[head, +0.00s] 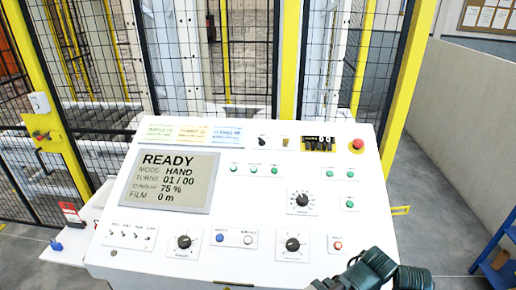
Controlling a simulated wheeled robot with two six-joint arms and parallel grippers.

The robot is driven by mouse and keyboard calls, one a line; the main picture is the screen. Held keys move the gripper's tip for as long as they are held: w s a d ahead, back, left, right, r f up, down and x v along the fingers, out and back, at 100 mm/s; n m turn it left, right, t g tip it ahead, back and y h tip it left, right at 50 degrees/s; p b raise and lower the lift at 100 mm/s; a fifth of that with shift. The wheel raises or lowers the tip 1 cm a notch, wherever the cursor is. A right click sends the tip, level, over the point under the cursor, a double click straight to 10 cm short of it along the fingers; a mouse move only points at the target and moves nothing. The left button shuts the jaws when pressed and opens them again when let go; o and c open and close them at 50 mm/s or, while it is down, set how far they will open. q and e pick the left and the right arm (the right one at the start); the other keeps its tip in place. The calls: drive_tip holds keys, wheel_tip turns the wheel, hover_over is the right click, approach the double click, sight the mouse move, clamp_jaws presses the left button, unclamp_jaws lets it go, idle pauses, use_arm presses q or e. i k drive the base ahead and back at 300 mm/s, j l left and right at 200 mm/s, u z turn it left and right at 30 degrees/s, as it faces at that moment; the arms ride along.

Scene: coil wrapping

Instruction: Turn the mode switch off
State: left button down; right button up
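A sloped white control panel (230,180) fills the middle of the head view. Its display (170,182) reads READY, MODE HAND, TURNS 01 / 00. The panel carries a small black selector (262,142) at the top, a large dial (302,200) at the right, and two black knobs, one lower left (184,242) and one lower middle (293,244). Their labels are too small to read, so I cannot tell which is the mode switch. A dark part of my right arm shows at the bottom right, over the panel's front edge. No fingertips of either gripper show.
A red mushroom button (357,145) sits at the panel's top right. Small toggles (130,235) are at the lower left. Behind stands a black mesh fence with yellow posts (290,60). A blue rack (497,255) stands at the far right.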

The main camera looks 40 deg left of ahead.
sight(261, 143)
drive_tip(key=k+j, duration=0.2)
drive_tip(key=j, duration=0.2)
drive_tip(key=k+j, duration=0.25)
drive_tip(key=j+u, duration=0.1)
drive_tip(key=u, duration=1.15)
